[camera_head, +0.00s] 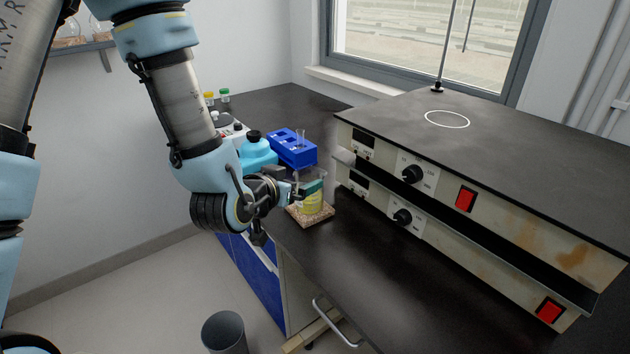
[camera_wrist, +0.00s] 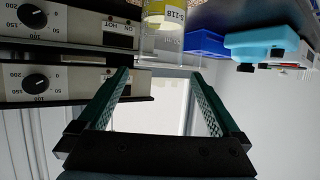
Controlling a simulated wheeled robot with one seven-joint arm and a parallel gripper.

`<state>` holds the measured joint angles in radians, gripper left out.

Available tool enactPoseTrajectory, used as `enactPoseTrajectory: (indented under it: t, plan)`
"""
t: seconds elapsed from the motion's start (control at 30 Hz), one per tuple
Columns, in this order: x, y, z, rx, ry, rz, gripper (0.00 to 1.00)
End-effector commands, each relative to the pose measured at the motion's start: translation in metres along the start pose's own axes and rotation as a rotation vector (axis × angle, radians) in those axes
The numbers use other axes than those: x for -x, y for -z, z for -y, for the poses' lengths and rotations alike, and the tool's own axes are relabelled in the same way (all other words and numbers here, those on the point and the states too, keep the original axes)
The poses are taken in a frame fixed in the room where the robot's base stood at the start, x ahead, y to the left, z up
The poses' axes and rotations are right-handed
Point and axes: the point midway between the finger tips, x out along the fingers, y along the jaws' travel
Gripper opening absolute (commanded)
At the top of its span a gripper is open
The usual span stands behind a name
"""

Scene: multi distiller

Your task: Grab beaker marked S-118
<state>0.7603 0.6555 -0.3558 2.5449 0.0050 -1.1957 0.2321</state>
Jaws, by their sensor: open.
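The beaker marked S-118 (camera_head: 311,206) is clear glass with yellow contents and stands upright on a cork-like pad (camera_head: 327,214) on the dark bench. In the wrist view, which looks upside down, the beaker (camera_wrist: 158,42) is at the top centre, with its S-118 label readable. My gripper (camera_head: 307,188) is beside the beaker in the head view, its green finger overlapping the upper part of the glass. In the wrist view my gripper (camera_wrist: 160,77) is open, its two green fingers apart with nothing held between them. The beaker shows just beyond the fingertips; contact is not clear.
Stacked hotplates (camera_head: 470,180) with knobs and red switches stand close on the right. A bin (camera_head: 224,332) is on the floor. The front bench strip is clear.

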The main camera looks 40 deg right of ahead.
Motion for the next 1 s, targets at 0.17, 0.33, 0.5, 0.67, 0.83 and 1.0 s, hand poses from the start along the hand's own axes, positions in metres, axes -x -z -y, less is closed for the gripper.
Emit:
enactPoseTrajectory:
  t: [0.17,0.33,0.5,0.67,0.83,1.0]
  plan:
    - [-0.029,-0.003,0.000,0.001,0.000,-0.003,1.00]
    - [-0.047,-0.001,0.001,0.001,0.001,0.000,1.00]
    - [-0.056,-0.001,0.001,0.001,0.001,0.001,1.00]
    - [-0.074,-0.004,-0.001,0.003,0.001,0.003,1.00]
    - [-0.095,-0.005,-0.001,0.001,0.002,0.000,1.00]
    - [-0.103,-0.006,-0.001,0.000,0.002,0.000,1.00]
